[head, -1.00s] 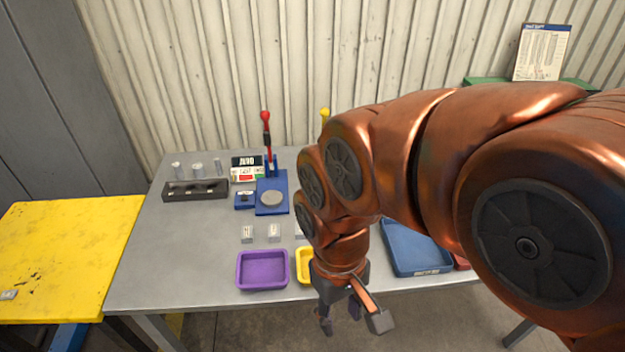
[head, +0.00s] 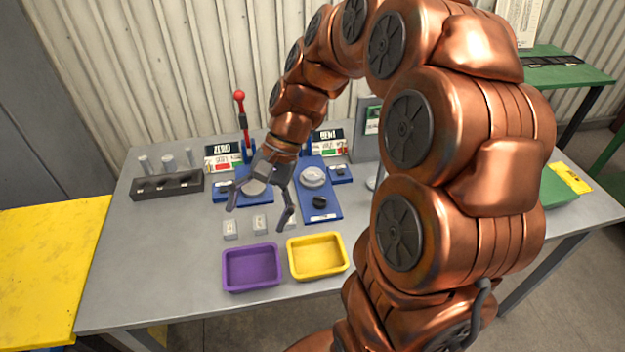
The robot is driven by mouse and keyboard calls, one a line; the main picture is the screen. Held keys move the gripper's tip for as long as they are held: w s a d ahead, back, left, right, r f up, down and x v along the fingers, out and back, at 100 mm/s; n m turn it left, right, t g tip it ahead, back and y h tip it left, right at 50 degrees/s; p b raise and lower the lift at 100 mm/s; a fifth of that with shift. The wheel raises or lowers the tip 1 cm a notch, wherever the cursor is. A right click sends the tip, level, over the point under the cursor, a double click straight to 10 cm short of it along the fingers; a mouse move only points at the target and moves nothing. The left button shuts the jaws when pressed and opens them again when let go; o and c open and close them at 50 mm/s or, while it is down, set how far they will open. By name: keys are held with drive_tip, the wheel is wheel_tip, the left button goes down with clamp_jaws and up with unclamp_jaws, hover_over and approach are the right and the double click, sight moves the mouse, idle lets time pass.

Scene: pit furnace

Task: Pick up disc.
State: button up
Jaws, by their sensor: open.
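A round silver disc (head: 256,189) sits on the left blue fixture, partly hidden behind my gripper. A second round silver piece (head: 313,176) sits on the right blue fixture (head: 328,211), with a small black knob in front of it. My gripper (head: 259,213) is open and empty. Its fingers point down and spread apart in front of the left fixture. I cannot tell its exact height above the table.
A purple tray (head: 251,268) and a yellow tray (head: 317,257) stand at the front. Small grey blocks (head: 230,230) lie behind them. A black rack (head: 167,186) with grey cylinders is at the left. A red-knobbed lever (head: 240,97) rises behind the left fixture.

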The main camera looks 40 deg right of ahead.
drive_tip(key=w+d+f+m+t+y+b, duration=0.25)
drive_tip(key=w+d+f+m, duration=0.2)
drive_tip(key=w+d, duration=0.35)
drive_tip(key=m+t+y+b, duration=0.1)
drive_tip(key=m+t+b, duration=0.3)
drive_tip(key=m+t, duration=0.6)
approach(314, 173)
drive_tip(key=shift+w+r+m+g, duration=0.15)
drive_tip(key=shift+w+m+g, duration=0.35)
drive_tip(key=shift+m+g, duration=0.15)
drive_tip(key=shift+w+r+m+g, duration=0.15)
drive_tip(key=shift+w+m+g, duration=0.35)
drive_tip(key=shift+g, duration=0.1)
drive_tip(key=shift+y+p+x, duration=0.25)
drive_tip(key=shift+p+x, duration=0.15)
drive_tip(key=shift+x, duration=0.8)
drive_tip(key=p+x, duration=0.1)
drive_tip(key=x, duration=0.3)
drive_tip(key=shift+a+r+p, duration=0.1)
drive_tip(key=shift+a+p, duration=0.25)
drive_tip(key=shift+w+a+f, duration=0.15)
drive_tip(key=shift+w+f, duration=0.05)
drive_tip(key=shift+w, duration=0.05)
drive_tip(key=shift+c, duration=0.3)
